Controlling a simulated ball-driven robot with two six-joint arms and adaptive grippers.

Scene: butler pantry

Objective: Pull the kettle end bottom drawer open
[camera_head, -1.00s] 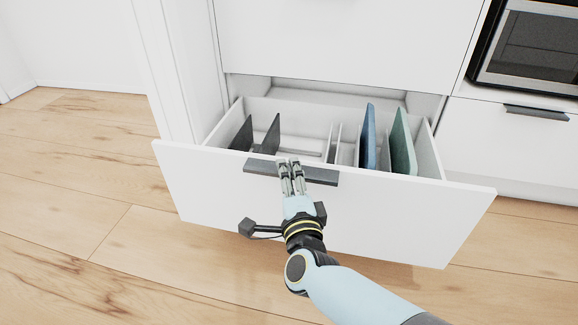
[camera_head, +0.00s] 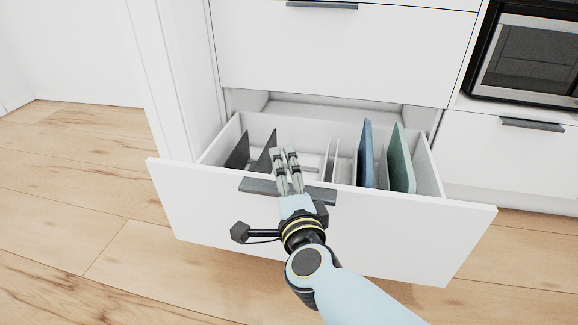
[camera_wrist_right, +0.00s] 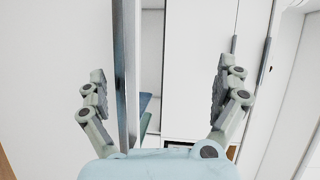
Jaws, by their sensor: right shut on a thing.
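The bottom drawer (camera_head: 330,225) is pulled well out of the white cabinet, with its dark bar handle (camera_head: 258,186) along the top of its front. In the right wrist view the handle (camera_wrist_right: 126,75) runs upright between the two fingers of the gripper (camera_wrist_right: 160,90), nearer the left one. Part of the handle is hidden behind the gripper in the head view. My left gripper is out of view.
Inside the drawer stand a blue board (camera_head: 366,155), a green board (camera_head: 400,160) and dark dividers (camera_head: 262,150). A closed drawer (camera_head: 340,50) is above. An oven-like appliance (camera_head: 530,55) is at the right. The wooden floor (camera_head: 80,190) at the left is clear.

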